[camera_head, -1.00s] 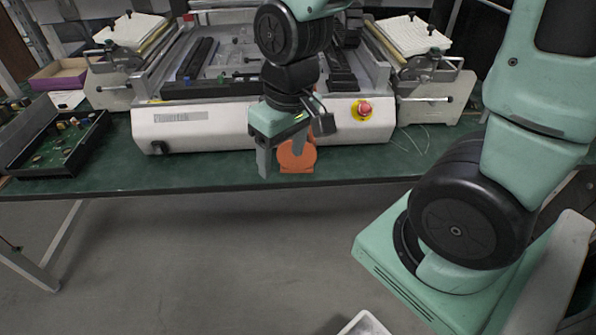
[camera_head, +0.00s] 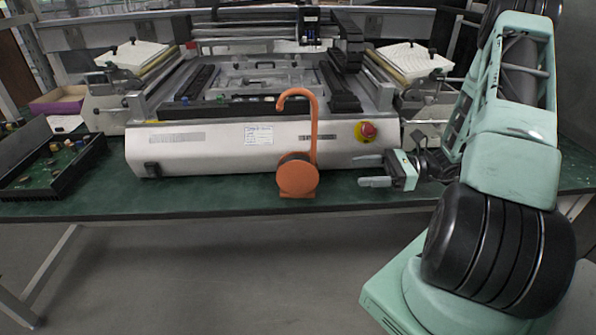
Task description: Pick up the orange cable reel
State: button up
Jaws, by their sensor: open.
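The orange cable reel (camera_head: 298,179) stands upright near the front edge of the green table, in the middle of the head view. It has a round orange body and a tall hook-shaped handle that rises in front of the white machine. My gripper (camera_head: 367,170) is to the right of the reel, at about the same height in the picture. Its two fingers point left toward the reel, with a gap between them, open and empty. The fingertips are apart from the reel.
The white machine (camera_head: 207,149) with a red knob stands close behind the reel. A black tray (camera_head: 77,168) with small parts lies at the left of the green table (camera_head: 200,200). The tabletop between tray and reel is clear.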

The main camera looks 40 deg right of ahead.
aim_at(298, 168)
jog(key=shift+w+d+m+t, duration=0.1)
jog(key=shift+d+m+t, duration=0.25)
jog(key=shift+t, duration=0.15)
jog(key=p+x, duration=0.1)
jog(key=x, duration=1.6)
jog(key=shift+d+f, duration=0.1)
jog(key=shift+f, duration=0.1)
grip_shut()
jog(key=shift+w+r, duration=0.1)
jog(key=shift+r, duration=0.05)
notch_tip(298, 168, up, 10)
jog(key=shift+f+p, duration=0.15)
jog(key=shift+p, duration=0.45)
